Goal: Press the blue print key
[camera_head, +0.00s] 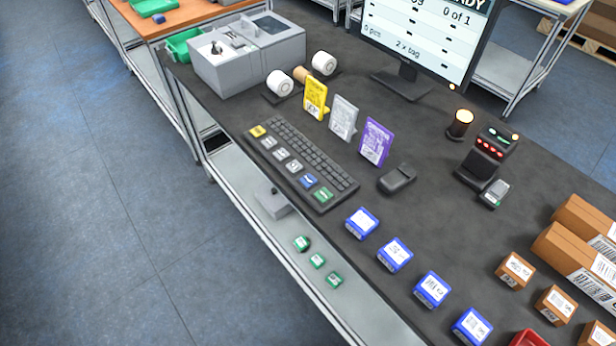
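The blue print key (308,181) is in the front row of large keys on the dark keyboard (310,155). It sits between a white key (294,167) on its left and the green key (324,195) on its right. A yellow key (257,131) is at the far left end of this row. Nothing covers the blue key. Its label is too small to read. Neither of my grippers shows in the head view.
Yellow, white and purple cards (375,142) stand behind the keyboard. A dark mouse (397,178) lies to its right. Several blue boxes (395,254) stand in front and right. A scanner stand (482,160) and a monitor (425,40) are farther back.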

